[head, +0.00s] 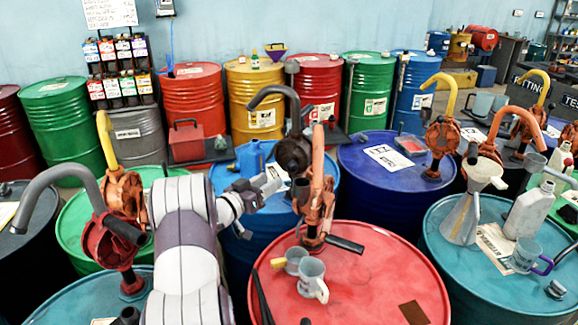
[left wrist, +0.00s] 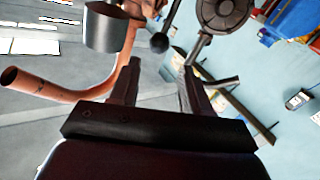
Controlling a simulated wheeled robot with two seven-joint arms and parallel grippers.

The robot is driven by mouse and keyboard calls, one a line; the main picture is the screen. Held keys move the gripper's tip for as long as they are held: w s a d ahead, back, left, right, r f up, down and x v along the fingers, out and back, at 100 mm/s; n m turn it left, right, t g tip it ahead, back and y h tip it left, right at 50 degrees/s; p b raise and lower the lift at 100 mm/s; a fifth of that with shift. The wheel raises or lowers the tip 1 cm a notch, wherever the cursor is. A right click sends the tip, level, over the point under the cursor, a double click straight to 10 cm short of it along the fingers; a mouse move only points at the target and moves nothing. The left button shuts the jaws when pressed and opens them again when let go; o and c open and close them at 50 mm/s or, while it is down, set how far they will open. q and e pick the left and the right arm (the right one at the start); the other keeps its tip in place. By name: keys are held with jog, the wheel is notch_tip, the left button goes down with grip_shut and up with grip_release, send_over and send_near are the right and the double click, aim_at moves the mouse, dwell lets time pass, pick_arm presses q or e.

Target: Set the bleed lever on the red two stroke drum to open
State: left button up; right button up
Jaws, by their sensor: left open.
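The red drum (head: 370,275) stands front centre in the head view. A short dark lever (head: 345,243) sticks out low on the pump's right. My left gripper (head: 283,180) is open beside the pump's left side. In the left wrist view a ball-ended dark lever (left wrist: 160,43) shows just beyond and between the open fingertips (left wrist: 156,64), with no grip on it. I cannot tell which lever is the bleed lever, or its setting. My right gripper is not in view.
A blue drum (head: 385,205) stands behind, and a teal drum (head: 460,285) with funnel and jug stands right. The red drum's right half is mostly clear.

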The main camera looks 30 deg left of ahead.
aim_at(288, 170)
pick_arm(q)
jog(key=w, duration=0.2)
jog(key=w+p, duration=0.1)
jog(key=w, duration=0.2)
jog(key=w+d+p, duration=0.1)
jog(key=w, duration=0.1)
jog(key=shift+w+d, duration=0.1)
jog(key=shift+w, duration=0.65)
jog(key=shift+w+f, duration=0.1)
jog(key=shift+w, duration=0.2)
grip_shut()
jog(key=shift+s, duration=0.1)
